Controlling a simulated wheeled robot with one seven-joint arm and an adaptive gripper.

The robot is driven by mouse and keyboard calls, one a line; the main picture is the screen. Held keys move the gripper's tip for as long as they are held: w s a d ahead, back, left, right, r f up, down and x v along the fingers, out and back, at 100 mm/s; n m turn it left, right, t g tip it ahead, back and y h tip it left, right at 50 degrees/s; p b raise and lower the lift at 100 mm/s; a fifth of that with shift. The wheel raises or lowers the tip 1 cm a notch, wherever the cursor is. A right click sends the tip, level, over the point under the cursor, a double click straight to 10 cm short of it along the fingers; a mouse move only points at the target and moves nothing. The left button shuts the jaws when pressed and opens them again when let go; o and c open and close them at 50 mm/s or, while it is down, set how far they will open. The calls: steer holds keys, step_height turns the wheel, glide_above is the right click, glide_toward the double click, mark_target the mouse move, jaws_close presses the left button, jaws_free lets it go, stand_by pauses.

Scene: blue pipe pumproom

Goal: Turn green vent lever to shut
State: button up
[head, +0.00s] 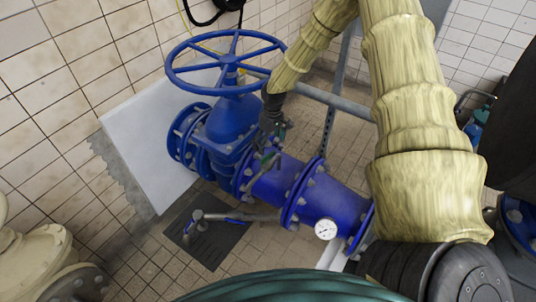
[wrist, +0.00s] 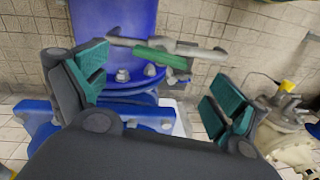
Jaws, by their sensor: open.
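The green vent lever (wrist: 160,57) lies across the upper middle of the wrist view, roughly level in the picture. It sits on a small grey vent fitting (wrist: 190,50) in front of the blue pipe. In the head view the lever (head: 268,161) is a small green piece on the blue pipe, partly hidden by my gripper. My gripper (wrist: 160,92) is open and empty, its teal-padded fingers spread to either side, with the lever ahead between them in the picture. The gripper also shows in the head view (head: 273,134), just above the lever. I cannot tell any contact.
A blue handwheel (head: 228,60) stands above the valve body, close to my arm. A grey fitting with a blue handle (head: 215,220) sticks out at the front of the pipe. A pressure gauge (head: 325,229) sits to the right. A cream valve (head: 45,255) is at lower left.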

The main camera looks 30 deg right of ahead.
mark_target(268, 155)
steer(key=shift+s+a+f+p, duration=0.1)
steer(key=shift+f+p, duration=0.15)
steer(key=shift+f, duration=0.85)
steer(key=shift+w+a+f+p, duration=0.15)
steer(key=shift+f+p, duration=0.15)
steer(key=shift+f, duration=0.85)
steer(key=shift+s+a+f+p, duration=0.15)
steer(key=shift+f+p, duration=0.1)
steer(key=shift+f, duration=0.85)
steer(key=c, duration=1)
